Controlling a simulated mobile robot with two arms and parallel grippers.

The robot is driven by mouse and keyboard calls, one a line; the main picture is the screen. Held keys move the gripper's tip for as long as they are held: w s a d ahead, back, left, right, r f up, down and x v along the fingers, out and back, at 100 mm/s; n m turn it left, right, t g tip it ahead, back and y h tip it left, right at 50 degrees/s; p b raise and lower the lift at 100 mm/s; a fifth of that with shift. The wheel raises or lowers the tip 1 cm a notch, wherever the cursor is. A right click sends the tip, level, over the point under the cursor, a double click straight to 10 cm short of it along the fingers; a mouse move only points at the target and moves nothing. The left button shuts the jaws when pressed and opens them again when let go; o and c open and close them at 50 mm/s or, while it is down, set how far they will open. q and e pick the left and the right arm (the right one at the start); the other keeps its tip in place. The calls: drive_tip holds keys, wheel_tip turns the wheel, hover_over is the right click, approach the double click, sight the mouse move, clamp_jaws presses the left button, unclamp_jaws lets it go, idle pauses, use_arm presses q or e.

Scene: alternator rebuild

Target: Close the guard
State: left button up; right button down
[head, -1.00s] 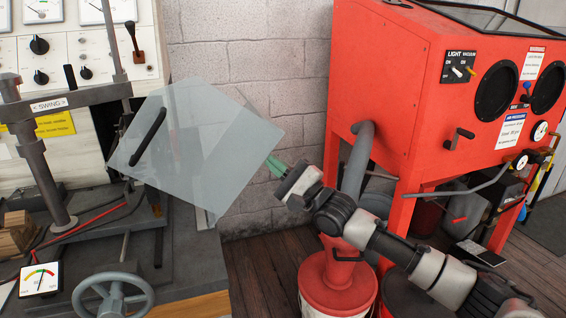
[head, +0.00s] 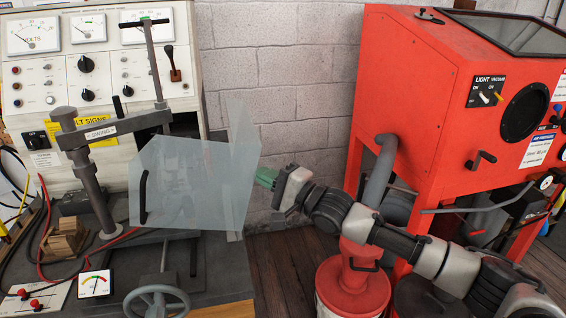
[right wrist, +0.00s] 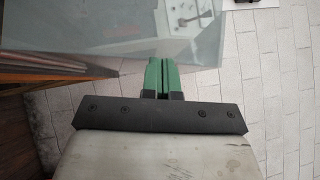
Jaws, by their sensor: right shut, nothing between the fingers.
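The guard (head: 203,190) is a clear folded panel with a black handle (head: 143,197) on its left part. In the head view it stands roughly upright at the right of the test bench, in front of the clamp post. My right gripper (head: 264,177) has green fingers, shut and empty, at the right edge of the guard. In the right wrist view the clear panel (right wrist: 205,45) spreads in front of the green fingers (right wrist: 160,76). I cannot tell whether the fingertips touch it. My left gripper is not in view.
The bench with its meter panel (head: 95,75) is at left, with a clamp post (head: 90,180) and handwheel (head: 157,302). A red blasting cabinet (head: 430,100) stands at right, with a red bucket (head: 350,290) below it. Grey block wall lies behind.

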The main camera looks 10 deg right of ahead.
sight(234, 173)
drive_tip(key=shift+n+g+h, duration=0.3)
drive_tip(key=shift+n+g, duration=0.3)
drive_tip(key=shift+n, duration=0.1)
drive_tip(key=a+p, duration=0.1)
drive_tip(key=a+r+p, duration=0.1)
drive_tip(key=a+p, duration=0.1)
drive_tip(key=shift+s+a+r, duration=0.1)
drive_tip(key=shift+a+r, duration=0.2)
drive_tip(key=shift+a, duration=0.05)
drive_tip(key=shift+a+f+n+p, duration=0.1)
drive_tip(key=shift+a+n+p, duration=0.2)
drive_tip(key=shift+a+p, duration=0.5)
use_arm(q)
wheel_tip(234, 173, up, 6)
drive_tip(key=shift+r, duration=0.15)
use_arm(e)
drive_tip(key=shift+a+h, duration=0.1)
drive_tip(key=shift+h, duration=0.2)
drive_tip(key=shift+f, duration=0.1)
